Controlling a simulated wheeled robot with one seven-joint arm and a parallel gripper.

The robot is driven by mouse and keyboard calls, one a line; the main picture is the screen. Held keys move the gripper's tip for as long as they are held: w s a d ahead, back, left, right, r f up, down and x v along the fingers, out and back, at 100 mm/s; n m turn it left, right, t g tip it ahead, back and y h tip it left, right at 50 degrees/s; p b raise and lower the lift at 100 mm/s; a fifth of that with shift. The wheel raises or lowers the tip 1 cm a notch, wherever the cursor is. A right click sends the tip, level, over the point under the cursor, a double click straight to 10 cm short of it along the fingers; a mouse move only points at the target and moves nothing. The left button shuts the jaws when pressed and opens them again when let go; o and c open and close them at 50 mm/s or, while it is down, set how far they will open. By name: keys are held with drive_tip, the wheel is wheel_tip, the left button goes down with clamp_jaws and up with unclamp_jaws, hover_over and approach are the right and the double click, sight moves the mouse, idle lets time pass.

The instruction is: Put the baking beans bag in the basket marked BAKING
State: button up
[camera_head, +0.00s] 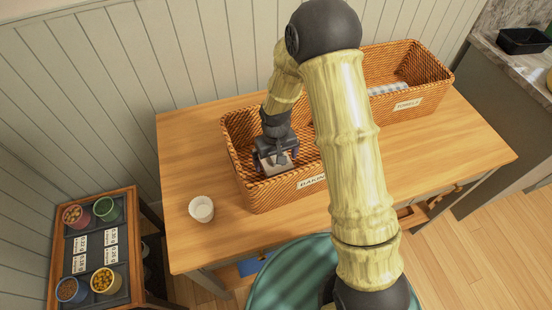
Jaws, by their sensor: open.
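The rattan basket marked BAKING (237,150) stands on the wooden table, and its label is partly covered by my arm. My gripper (274,163) points down inside this basket, near its left end, with its fingers open. A pale, whitish thing (277,167) lies at the fingers inside the basket; it looks like the baking beans bag, but its markings are too small to read. I cannot tell whether the fingers touch it. My arm hides the right part of this basket.
A second rattan basket (440,83), with a label that seems to read TOWELS, holds rolled white cloths to the right. A white fluted cup (201,209) stands left of the BAKING basket. A low stand (134,215) with several small pots is at lower left. The table's left end is mostly clear.

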wheel_tip(320, 180, up, 12)
drive_tip(key=b, duration=0.1)
drive_tip(key=shift+f, duration=0.25)
idle(0.5)
drive_tip(key=s+d+r+m+t, duration=0.2)
drive_tip(key=s+d+r+m, duration=0.2)
drive_tip(key=s+d, duration=0.8)
drive_tip(key=shift+s+d+r+t, duration=0.3)
drive_tip(key=shift+d+r, duration=0.05)
drive_tip(key=shift+d, duration=0.55)
